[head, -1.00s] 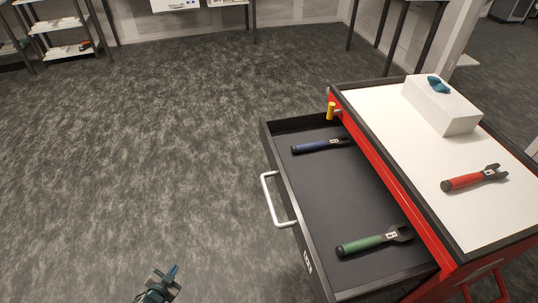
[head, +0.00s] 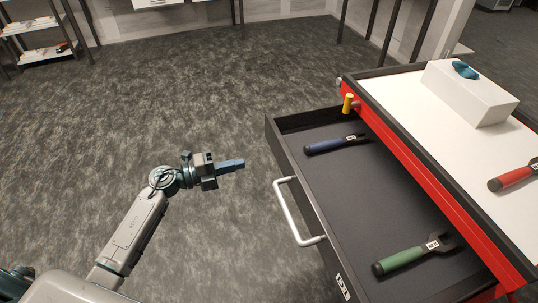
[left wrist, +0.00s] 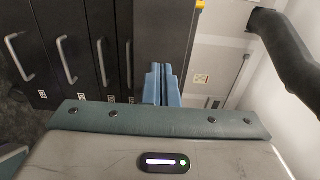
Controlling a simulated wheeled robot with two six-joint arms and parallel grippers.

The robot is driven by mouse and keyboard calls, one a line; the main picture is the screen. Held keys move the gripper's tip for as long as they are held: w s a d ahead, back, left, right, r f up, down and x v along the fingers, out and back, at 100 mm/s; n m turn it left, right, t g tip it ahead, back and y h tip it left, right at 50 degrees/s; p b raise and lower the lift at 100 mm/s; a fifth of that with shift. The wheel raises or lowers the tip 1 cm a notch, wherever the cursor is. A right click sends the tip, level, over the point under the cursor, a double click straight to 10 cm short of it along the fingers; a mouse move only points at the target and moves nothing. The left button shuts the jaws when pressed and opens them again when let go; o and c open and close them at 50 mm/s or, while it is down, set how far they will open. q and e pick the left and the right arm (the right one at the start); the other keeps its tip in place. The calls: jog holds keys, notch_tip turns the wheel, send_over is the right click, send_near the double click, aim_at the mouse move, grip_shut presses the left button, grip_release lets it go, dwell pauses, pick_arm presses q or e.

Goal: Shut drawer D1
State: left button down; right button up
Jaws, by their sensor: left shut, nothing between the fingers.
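Drawer D1 (head: 342,287) is pulled out of the red cabinet (head: 430,165) in the head view, its label on the dark front panel. Its pale bar handle (head: 289,212) faces left. A blue-handled tool (head: 325,146) and a green-handled tool (head: 402,259) lie inside. My left gripper (head: 240,163) is shut and empty, to the left of the drawer front and apart from the handle. Its blue fingers also show together in the left wrist view (left wrist: 160,85), against dark panels. My right gripper is not in view.
A white box (head: 470,95) with a teal object (head: 465,70) and a red-handled tool (head: 512,178) are on the cabinet top. A yellow cylinder (head: 348,103) stands out near the drawer's back corner. The carpet left of the drawer is clear. Shelving (head: 40,35) stands far left.

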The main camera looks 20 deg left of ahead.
aim_at(279, 154)
pick_arm(q)
jog(key=p+x, duration=0.2)
jog(key=x, duration=0.8)
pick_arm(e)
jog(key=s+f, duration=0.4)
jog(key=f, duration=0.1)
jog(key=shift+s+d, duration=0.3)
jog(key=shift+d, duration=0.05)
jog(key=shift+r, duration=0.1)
